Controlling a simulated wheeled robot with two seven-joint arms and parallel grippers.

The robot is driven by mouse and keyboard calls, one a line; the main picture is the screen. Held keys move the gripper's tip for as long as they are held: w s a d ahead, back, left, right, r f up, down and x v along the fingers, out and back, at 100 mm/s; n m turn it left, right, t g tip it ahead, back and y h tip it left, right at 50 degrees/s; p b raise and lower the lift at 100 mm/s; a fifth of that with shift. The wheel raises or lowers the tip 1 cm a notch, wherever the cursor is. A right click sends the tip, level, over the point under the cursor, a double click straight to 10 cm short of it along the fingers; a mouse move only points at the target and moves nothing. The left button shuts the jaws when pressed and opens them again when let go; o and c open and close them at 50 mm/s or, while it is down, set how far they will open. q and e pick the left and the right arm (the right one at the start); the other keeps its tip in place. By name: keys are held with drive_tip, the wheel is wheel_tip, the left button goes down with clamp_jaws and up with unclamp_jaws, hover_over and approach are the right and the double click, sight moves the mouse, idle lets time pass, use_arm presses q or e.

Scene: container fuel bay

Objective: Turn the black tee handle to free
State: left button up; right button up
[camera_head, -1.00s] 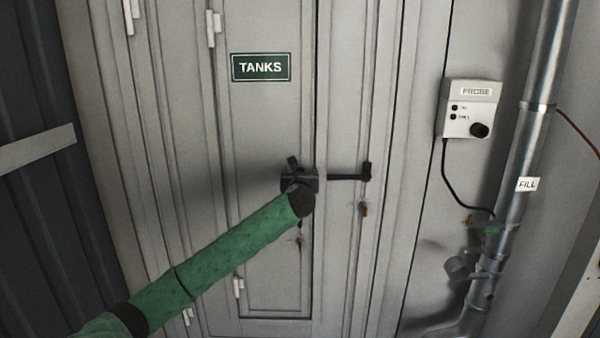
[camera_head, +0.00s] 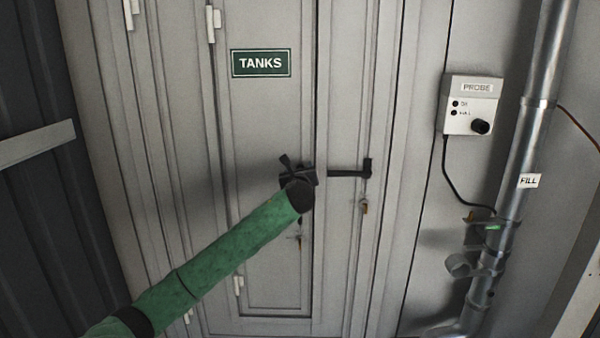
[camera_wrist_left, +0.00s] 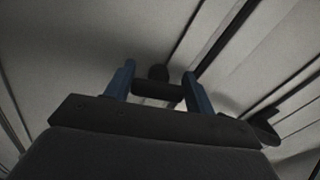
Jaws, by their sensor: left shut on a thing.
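The black tee handle (camera_wrist_left: 157,89) shows in the left wrist view as a dark crossbar, with a rounded dark part (camera_wrist_left: 158,72) beyond it. My left gripper (camera_wrist_left: 157,87) has its two blue fingers on either side of the crossbar and is shut on it. In the head view my left gripper (camera_head: 298,175) is at the pale grey door (camera_head: 262,120) below the green TANKS sign (camera_head: 261,63). My wrist hides most of the handle there. My right gripper is not in view.
Further right are a PROBE box (camera_head: 470,104) with a cable and a metal FILL pipe (camera_head: 540,85). Dark corrugated wall (camera_head: 45,235) stands left.

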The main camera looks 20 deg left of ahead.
use_arm(q)
drive_tip(key=n, duration=0.1)
drive_tip(key=n+b, duration=0.1)
drive_tip(key=n, duration=0.1)
drive_tip(key=n+b, duration=0.1)
drive_tip(key=shift+a+f+n, duration=0.1)
drive_tip(key=shift+f+n, duration=0.15)
drive_tip(key=shift+n, duration=0.05)
drive_tip(key=n+b, duration=0.2)
drive_tip(key=n, duration=0.2)
drive_tip(key=n+b, duration=0.2)
drive_tip(key=n, duration=0.2)
drive_tip(key=shift+s+a+f+n, duration=0.1)
drive_tip(key=shift+a+f+n, duration=0.1)
drive_tip(key=shift+n, duration=0.1)
drive_tip(key=shift+r+n+b, duration=0.1)
drive_tip(key=shift+n+b, duration=0.4)
drive_tip(key=shift+n, duration=0.6)
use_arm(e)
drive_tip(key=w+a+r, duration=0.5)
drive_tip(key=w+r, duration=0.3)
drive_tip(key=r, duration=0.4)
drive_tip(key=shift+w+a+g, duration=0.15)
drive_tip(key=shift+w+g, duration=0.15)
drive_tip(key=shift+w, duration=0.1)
use_arm(q)
drive_tip(key=o, duration=1)
drive_tip(key=shift+d, duration=0.1)
